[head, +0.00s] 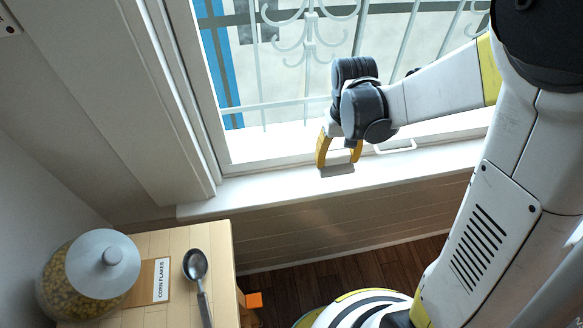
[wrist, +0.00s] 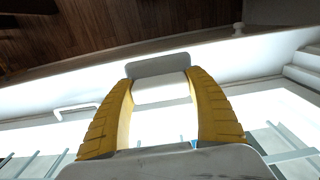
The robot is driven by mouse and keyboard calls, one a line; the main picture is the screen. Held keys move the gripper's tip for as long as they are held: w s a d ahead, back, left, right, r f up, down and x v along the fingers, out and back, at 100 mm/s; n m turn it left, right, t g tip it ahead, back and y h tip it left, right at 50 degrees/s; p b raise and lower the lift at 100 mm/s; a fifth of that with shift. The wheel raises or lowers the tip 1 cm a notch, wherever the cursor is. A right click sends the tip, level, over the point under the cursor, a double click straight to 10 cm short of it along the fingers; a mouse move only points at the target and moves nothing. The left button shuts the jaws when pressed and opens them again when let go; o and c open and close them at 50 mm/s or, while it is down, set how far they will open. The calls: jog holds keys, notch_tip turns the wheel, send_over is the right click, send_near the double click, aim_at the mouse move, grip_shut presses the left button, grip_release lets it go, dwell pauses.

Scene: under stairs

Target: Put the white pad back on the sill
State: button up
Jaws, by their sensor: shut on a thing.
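The white pad (head: 337,170) is small and flat and looks grey in shade. It is between the yellow fingertips of my gripper (head: 338,161), at the window sill (head: 260,187). In the wrist view, the pad (wrist: 158,66) spans the gap between the tips of my gripper (wrist: 158,82), which is shut on it. The bright sill (wrist: 55,92) lies behind it in that view. I cannot tell whether the pad touches the sill or hangs just above it.
A white window handle (head: 396,146) is right of my gripper. The barred window (head: 305,60) stands behind. At the lower left, a wooden top (head: 185,236) bears a cereal jar (head: 92,275), a corn flakes label (head: 160,281) and a spoon (head: 196,267). The sill left of my gripper is clear.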

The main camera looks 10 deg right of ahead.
jog(key=b, duration=0.4)
send_over(293, 184)
notch_tip(293, 184, down, 7)
jog(key=shift+d+r, duration=0.1)
jog(key=shift+r, duration=0.1)
jog(key=shift+f+b, duration=0.95)
jog(key=shift+f, duration=1.05)
jog(key=shift+f, duration=0.15)
jog(key=o, duration=1.1)
